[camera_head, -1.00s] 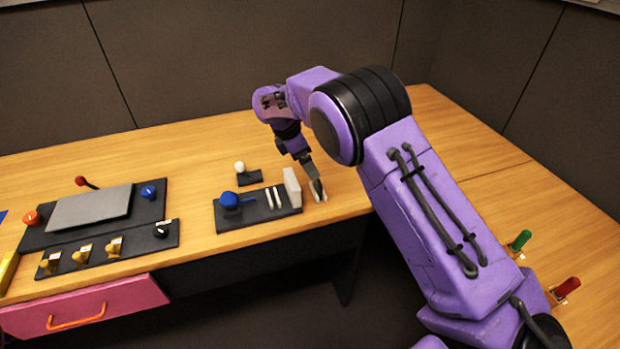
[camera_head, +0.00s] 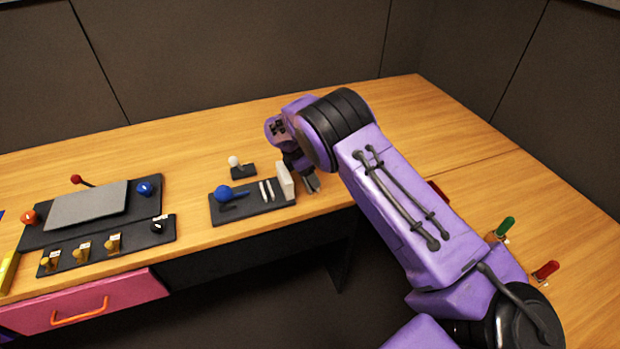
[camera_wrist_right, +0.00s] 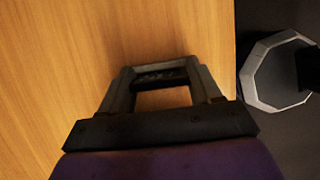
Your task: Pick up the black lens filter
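My right gripper (camera_head: 312,187) points down at the table near its front edge, just right of the small panel. In the right wrist view, its two grey fingers (camera_wrist_right: 160,78) stand apart. A dark, speckled thing spans the gap at the fingertips. It may be the black lens filter, but it is too dark and small to be sure, and I cannot tell if the fingers press on it. No other black lens filter stands out in the head view; my right arm hides part of the table. My left gripper is not in view.
A small panel (camera_head: 220,214) with a blue ball-topped lever (camera_head: 223,193) and an upright white block (camera_head: 286,181) stands close left of the gripper. A white-knobbed switch (camera_head: 234,161) is behind it. Green (camera_head: 505,226) and red (camera_head: 545,270) handles stand at right.

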